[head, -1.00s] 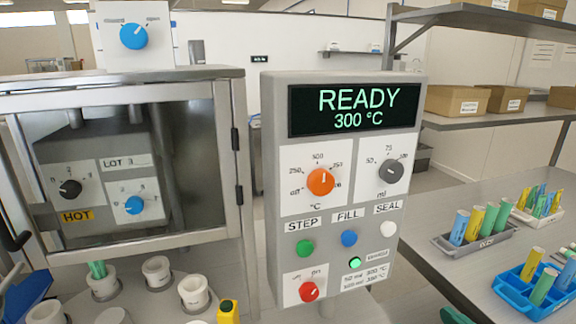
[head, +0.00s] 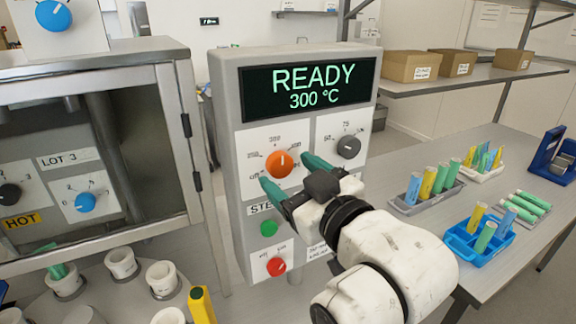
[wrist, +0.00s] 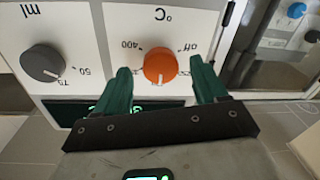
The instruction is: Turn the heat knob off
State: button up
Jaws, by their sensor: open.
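The orange heat knob (head: 280,163) is on the white °C plate of the grey control panel (head: 226,150). The display (head: 308,88) above it reads READY 300 °C. In the wrist view the panel appears upside down, with the orange knob (wrist: 160,65) between the fingertips and an "off" mark beside it. My gripper (head: 290,174) is open, with green fingers either side of the knob in the head view. In the wrist view the gripper (wrist: 160,80) shows gaps between each finger and the knob. The fingers and wrist hide the lower right of the panel.
The grey ml knob (head: 348,147) is right of the heat knob. A green button (head: 268,228) and a red knob (head: 276,266) are below. A glass-fronted cabinet (head: 186,125) stands at left. Tubes in racks (head: 480,238) are on the right table.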

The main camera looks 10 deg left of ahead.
jog(key=shift+w+a, duration=0.45)
jog(key=shift+w, duration=0.15)
jog(key=shift+c, duration=0.3)
jog(key=c, duration=1)
